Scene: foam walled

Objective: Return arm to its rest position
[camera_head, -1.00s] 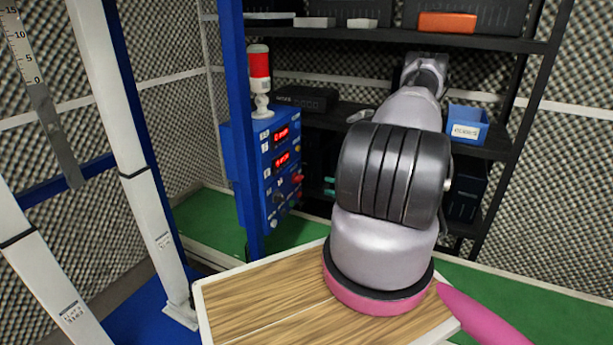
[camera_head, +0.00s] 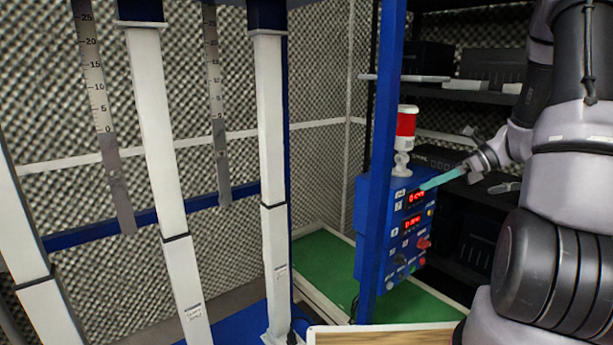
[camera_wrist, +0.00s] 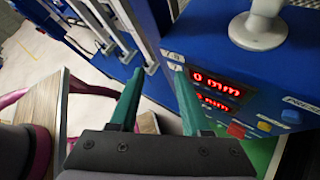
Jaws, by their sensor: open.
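My gripper (camera_head: 440,180) is in front of the upper part of the blue control box (camera_head: 375,235) in the head view, its teal fingers pointing left. In the wrist view my gripper (camera_wrist: 158,98) shows two teal fingers spread apart with nothing between them. The control box (camera_wrist: 265,85) is to the right of the fingers there, with red lit displays (camera_wrist: 215,88). I cannot tell whether a finger touches the box. The arm comes in from the right side of the head view.
A red and white signal lamp (camera_head: 405,135) stands on the control box. A blue post (camera_head: 380,150) is beside it. Black shelves (camera_head: 480,95) stand behind the arm. White columns (camera_head: 160,150) and rulers (camera_head: 100,110) are at the left. A wooden top (camera_head: 385,336) is at the bottom.

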